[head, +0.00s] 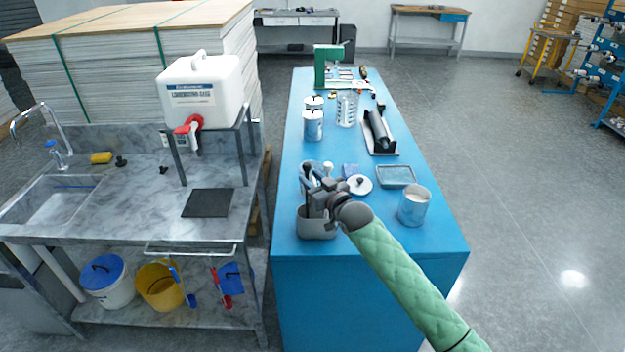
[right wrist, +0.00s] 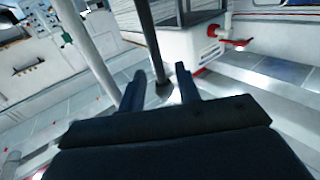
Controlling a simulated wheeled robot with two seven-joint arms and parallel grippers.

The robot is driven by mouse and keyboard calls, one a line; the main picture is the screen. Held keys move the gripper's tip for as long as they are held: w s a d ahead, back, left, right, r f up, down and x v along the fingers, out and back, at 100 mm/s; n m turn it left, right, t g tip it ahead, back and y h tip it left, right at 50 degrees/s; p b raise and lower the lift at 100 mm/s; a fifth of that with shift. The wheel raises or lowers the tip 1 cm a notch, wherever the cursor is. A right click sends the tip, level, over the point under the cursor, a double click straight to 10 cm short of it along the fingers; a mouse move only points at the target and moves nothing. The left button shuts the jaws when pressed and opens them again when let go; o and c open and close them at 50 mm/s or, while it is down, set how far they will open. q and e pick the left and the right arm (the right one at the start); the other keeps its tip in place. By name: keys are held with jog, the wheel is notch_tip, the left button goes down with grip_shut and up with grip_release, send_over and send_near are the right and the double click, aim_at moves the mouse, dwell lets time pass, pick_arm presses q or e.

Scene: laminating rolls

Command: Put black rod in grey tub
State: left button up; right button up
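The grey tub (head: 318,230) stands near the front left of the blue table in the head view. My right gripper (head: 314,198) is just above its rim, with the arm coming from the lower right. A dark upright rod (head: 307,181) shows at the fingertips and reaches down toward the tub; its lower end is hard to make out. In the right wrist view the fingers (right wrist: 158,90) are apart. A black rod (right wrist: 153,40) with a wider lower end shows between them, with gaps on both sides. My left gripper is not in view.
A black roller (head: 379,132), a clear jug (head: 347,108) and cans (head: 313,125) stand farther back.

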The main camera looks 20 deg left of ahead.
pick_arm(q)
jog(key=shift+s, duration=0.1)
pick_arm(e)
jog(key=shift+r, duration=0.1)
jog(key=shift+r, duration=0.2)
jog(key=shift+s+d+f, duration=0.25)
jog(key=shift+d+f, duration=0.1)
jog(key=b+v, duration=0.1)
jog(key=v, duration=0.2)
jog(key=shift+b, duration=0.35)
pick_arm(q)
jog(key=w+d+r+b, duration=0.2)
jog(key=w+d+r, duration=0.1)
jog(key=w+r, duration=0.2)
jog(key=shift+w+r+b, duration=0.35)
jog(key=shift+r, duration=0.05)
pick_arm(e)
jog(key=v, duration=0.8)
jog(key=shift+r, duration=0.2)
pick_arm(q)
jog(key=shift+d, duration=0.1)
pick_arm(e)
jog(key=shift+s, duration=0.1)
